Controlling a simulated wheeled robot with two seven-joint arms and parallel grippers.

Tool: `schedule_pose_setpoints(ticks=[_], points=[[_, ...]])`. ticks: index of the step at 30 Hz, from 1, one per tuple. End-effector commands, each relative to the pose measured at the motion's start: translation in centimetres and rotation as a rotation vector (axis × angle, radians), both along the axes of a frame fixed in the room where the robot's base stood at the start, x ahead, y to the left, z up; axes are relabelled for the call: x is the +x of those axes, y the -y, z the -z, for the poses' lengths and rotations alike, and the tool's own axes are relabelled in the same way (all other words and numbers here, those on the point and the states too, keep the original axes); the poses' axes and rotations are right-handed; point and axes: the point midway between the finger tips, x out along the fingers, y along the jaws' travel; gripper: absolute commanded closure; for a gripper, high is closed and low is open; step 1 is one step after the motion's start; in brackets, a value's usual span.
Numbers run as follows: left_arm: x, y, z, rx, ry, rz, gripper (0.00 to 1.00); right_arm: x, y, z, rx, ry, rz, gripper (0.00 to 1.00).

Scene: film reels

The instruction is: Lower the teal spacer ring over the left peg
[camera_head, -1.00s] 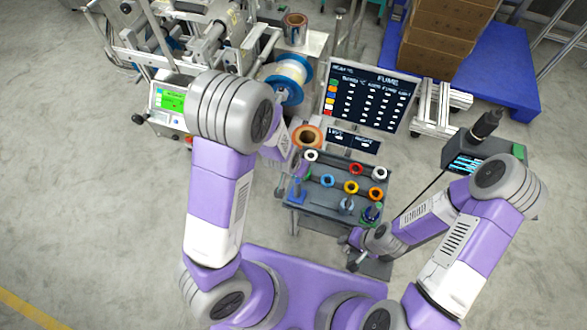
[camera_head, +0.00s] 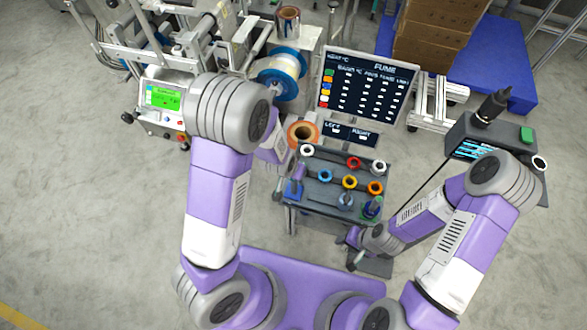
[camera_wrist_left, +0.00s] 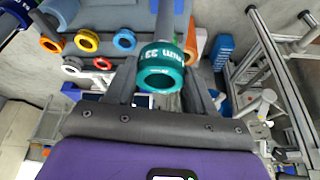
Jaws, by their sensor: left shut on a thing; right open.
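The teal spacer ring (camera_wrist_left: 161,68) is between the fingers of my left gripper (camera_wrist_left: 158,95) in the left wrist view, its round opening facing the camera. A grey rod (camera_wrist_left: 166,20), seemingly the left peg, runs up from directly behind the ring in that view. I cannot tell whether its tip is inside the ring. In the head view the left peg's blue base (camera_head: 293,190) stands at the tray's left front, and the ring is hidden by my left arm. My right gripper (camera_head: 352,242) is open, low beside the tray's right front, apart from the rings.
White (camera_head: 307,151), red (camera_head: 354,162), blue (camera_head: 325,176), yellow (camera_head: 349,182) and orange (camera_head: 375,188) rings sit on the grey tray. A green-based peg (camera_head: 372,207) stands at its right front.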

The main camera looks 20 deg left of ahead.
Motion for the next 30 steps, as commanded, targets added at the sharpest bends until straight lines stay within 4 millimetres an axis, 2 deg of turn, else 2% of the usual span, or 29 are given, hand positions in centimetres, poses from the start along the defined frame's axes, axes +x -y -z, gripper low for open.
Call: schedule_pose_setpoints(ticks=[14, 30], points=[[-0.1, 0.0, 0.0, 0.000, 0.001, 0.000, 0.80, 0.0, 0.0, 0.0, 0.000, 0.000, 0.000, 0.57], [-0.1, 0.0, 1.4, 0.000, 0.001, 0.000, 0.80, 0.0, 0.0, 1.2, 0.000, 0.000, 0.000, 0.57]])
